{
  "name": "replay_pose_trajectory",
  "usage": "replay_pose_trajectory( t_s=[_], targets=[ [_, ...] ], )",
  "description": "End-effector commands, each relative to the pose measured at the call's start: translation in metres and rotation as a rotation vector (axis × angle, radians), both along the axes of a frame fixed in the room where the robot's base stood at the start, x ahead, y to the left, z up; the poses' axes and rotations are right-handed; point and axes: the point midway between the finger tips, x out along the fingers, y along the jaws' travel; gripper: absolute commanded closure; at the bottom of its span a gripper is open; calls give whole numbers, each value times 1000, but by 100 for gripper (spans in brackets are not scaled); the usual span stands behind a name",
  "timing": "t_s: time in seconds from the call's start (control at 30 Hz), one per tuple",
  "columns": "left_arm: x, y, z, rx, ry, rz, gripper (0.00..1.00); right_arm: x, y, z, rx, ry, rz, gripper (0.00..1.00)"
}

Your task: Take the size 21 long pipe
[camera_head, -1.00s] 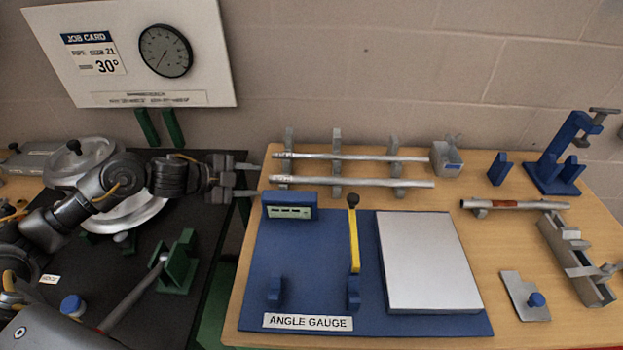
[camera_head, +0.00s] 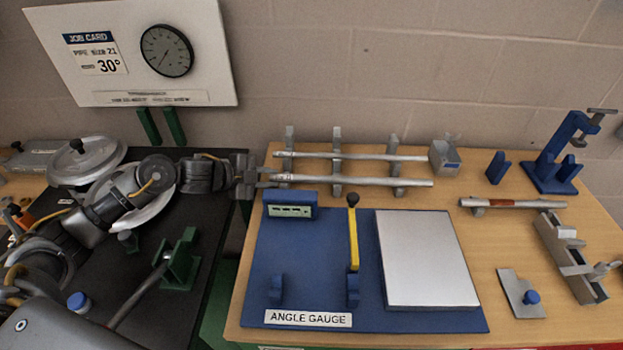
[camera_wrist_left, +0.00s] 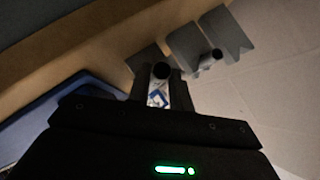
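The front long pipe (camera_head: 370,181) lies across the grey rack supports, with a small label that appears to read 21 near its left end. A second long pipe (camera_head: 350,156) lies parallel behind it. My left gripper (camera_head: 264,179) is at the left end of the front pipe, its fingers close on either side and apparently closed on it. In the left wrist view the pipe's dark open end and label (camera_wrist_left: 158,97) sit between the two fingers. The other pipe's end (camera_wrist_left: 212,58) is outside them. My right gripper is not in view.
The job card (camera_head: 97,55) reads pipe size 21 and 30°. The blue angle gauge board (camera_head: 320,245) lies just in front of the rack. A grey box (camera_head: 445,157) stands by the pipes' right ends. A short pipe (camera_head: 520,203) lies farther right.

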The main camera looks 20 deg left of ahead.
Motion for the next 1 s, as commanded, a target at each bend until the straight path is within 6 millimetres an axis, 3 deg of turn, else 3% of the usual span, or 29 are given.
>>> replay_pose_trajectory(
  t_s=[0.1,0.47,0.63,0.77,1.0],
  targets=[
    [0,0,0,0,0,0,100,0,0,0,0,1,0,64],
    [0,0,3,-2,-3,0,100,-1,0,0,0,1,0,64],
    [1,0,15,-2,-6,-1,100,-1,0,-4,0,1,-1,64],
    [-1,-1,38,-1,-10,-2,100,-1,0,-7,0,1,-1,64],
    [-44,-24,95,1,-11,-4,100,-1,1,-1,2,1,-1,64]
  ],
)
